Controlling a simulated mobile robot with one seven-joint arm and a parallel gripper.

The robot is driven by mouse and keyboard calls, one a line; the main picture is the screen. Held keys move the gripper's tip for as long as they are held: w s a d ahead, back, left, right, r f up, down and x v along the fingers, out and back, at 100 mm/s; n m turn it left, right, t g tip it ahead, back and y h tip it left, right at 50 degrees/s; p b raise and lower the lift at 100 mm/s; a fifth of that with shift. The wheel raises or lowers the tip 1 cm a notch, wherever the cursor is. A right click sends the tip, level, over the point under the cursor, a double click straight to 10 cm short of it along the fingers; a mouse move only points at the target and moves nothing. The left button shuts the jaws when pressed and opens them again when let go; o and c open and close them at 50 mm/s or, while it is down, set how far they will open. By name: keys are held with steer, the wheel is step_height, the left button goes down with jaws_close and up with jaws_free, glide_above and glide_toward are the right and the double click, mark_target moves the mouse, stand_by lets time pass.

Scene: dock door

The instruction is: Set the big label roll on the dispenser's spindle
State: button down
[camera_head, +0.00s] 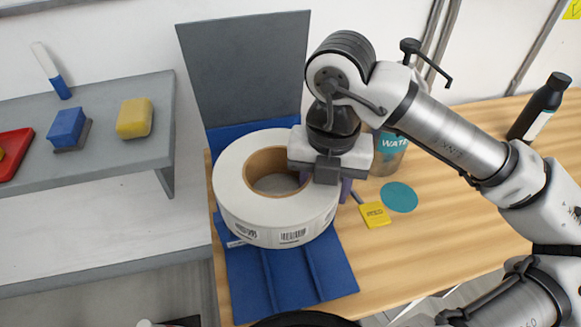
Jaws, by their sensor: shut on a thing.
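The big label roll (236,190) is white with a brown cardboard core and barcode labels on its outer side. It lies flat, hole upward, over a blue base (262,290) in front of an upright dark grey panel (245,70). My gripper (333,180) is shut on the right side of the roll, pointing down. Its fingertips are partly hidden by the gripper body and the roll. No spindle shows clearly; a greyish surface is visible inside the core. I cannot tell whether the roll rests on the base or hangs above it.
A grey shelf (110,165) at left holds a blue block, a yellow block (135,118) and a red tray. Right of the roll are a yellow tag (375,214), a teal disc (399,197) and a cup marked WATE (390,155). A black bottle (540,107) stands far right.

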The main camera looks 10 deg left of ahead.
steer(key=w+a+p, duration=0.3)
steer(key=w+a, duration=0.2)
steer(key=w, duration=0.8)
glide_above(297, 181)
steer(key=f, duration=0.7)
steer(key=shift+s+d+p, duration=0.15)
steer(key=shift+s+p, duration=0.1)
steer(key=shift+p, duration=0.1)
step_height(297, 181, down, 3)
steer(key=shift+f, duration=0.2)
steer(key=shift+w+f+p, duration=0.2)
steer(key=shift+f+p, duration=0.25)
steer(key=shift+p, duration=0.1)
steer(key=shift+f+b, duration=0.25)
steer(key=shift+b, duration=0.05)
steer(key=c, duration=0.7)
jaws_free()
steer(key=shift+r, duration=0.15)
step_height(297, 181, up, 12)
steer(key=shift+r+b, duration=0.1)
steer(key=shift+b, duration=0.6)
